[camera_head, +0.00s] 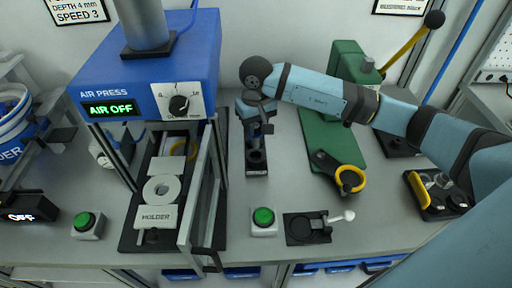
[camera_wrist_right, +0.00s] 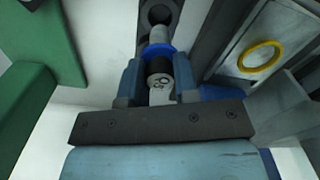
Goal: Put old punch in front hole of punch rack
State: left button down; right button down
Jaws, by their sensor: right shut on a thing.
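My right gripper (camera_head: 258,128) is over the black punch rack (camera_head: 257,170), between the press and the green machine. It is shut on the old punch, a metal cylinder with a blue collar and dark band (camera_wrist_right: 157,66), which sits between the fingers in the right wrist view. The rack's holes (camera_wrist_right: 158,13) show just beyond the punch's tip there. In the head view a round hole shows toward the front of the rack, just below the gripper. I cannot tell whether the tip is above or inside a hole. My left gripper is out of view.
The blue air press (camera_head: 150,65) reads AIR OFF; its guard door (camera_head: 205,195) stands open just left of the rack. A green-button box (camera_head: 264,220) and a black lever fixture (camera_head: 300,228) are in front. The green machine (camera_head: 325,135) stands to the right.

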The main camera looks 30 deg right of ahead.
aim_at(256, 146)
notch_tip(256, 146, down, 4)
jog(key=shift+f, duration=0.2)
jog(key=shift+f+p, duration=0.4)
jog(key=shift+f, duration=2.1)
jog(key=c, duration=0.9)
grip_release()
jog(key=shift+o, duration=0.2)
jog(key=shift+r, duration=0.6)
notch_tip(256, 146, up, 11)
jog(key=shift+r+b, duration=0.1)
jog(key=shift+b, duration=0.5)
